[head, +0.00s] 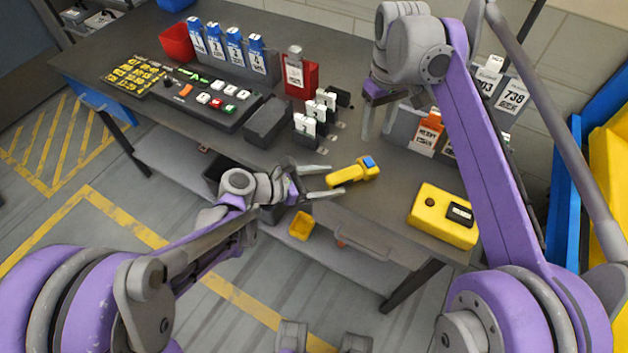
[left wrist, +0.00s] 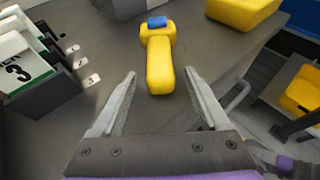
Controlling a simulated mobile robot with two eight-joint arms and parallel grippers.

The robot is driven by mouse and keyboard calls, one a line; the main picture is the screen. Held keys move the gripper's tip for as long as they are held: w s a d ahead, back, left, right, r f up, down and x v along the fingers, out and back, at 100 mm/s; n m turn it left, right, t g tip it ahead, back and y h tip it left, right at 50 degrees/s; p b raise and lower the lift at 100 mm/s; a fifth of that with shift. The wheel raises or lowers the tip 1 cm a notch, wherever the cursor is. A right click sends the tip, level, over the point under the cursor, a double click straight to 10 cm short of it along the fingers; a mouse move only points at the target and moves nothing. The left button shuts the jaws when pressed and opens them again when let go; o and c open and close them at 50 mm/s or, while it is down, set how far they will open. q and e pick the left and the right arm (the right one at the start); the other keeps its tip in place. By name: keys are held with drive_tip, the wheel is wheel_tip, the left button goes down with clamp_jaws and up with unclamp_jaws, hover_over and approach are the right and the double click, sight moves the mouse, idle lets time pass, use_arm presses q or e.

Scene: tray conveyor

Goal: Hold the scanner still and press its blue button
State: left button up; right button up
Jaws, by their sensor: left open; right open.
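The yellow scanner (head: 345,176) lies on the dark table near its front edge. Its blue button (head: 369,162) is on top at the end away from my left gripper. My left gripper (head: 335,181) is open, its fingers reaching toward the near end of the scanner. In the left wrist view the scanner (left wrist: 160,62) lies ahead, its handle end starting between the open fingertips, with no visible contact; the blue button (left wrist: 157,22) is at the far end. My right gripper (head: 376,125) is open and empty, pointing down above the table, behind the scanner.
A yellow box with a dark display (head: 443,214) stands at the right on the table. A black rack with numbered white cards (head: 310,122) is behind the scanner. A control panel (head: 205,98), red bin (head: 176,42) and card holders (head: 425,132) stand further back. Table around the scanner is clear.

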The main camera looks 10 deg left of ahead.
use_arm(q)
drive_tip(key=shift+w+d+f, duration=0.15)
drive_tip(key=shift+d, duration=0.05)
clamp_jaws()
use_arm(e)
clamp_jaws()
idle(0.4)
idle(1.5)
